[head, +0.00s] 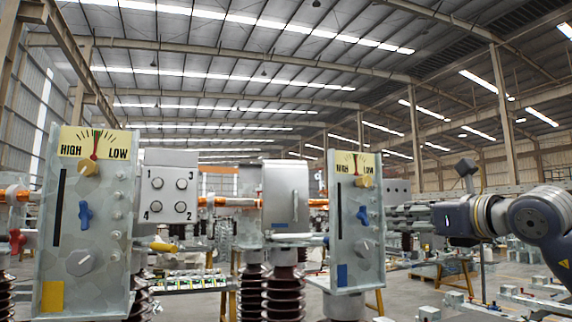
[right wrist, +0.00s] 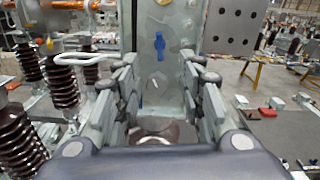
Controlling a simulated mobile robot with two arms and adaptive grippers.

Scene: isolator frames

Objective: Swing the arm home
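My right gripper (head: 396,218) comes in from the right in the head view, its fingers pointing left toward the right-hand grey panel (head: 352,272). In the right wrist view its fingers (right wrist: 160,88) are apart with nothing held between them. The panel (right wrist: 158,100) shows beyond the gap, with a blue knob (right wrist: 159,45). A pale loop-shaped handle (right wrist: 80,59) shows left of the fingers. A grey metal housing (head: 286,190) stands on dark ribbed insulators (head: 287,296) left of the panel. I cannot tell for sure which part is the isolator arm. My left gripper is not in view.
Tables with parts (right wrist: 270,65) stand at the right in the wrist view, above grey floor.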

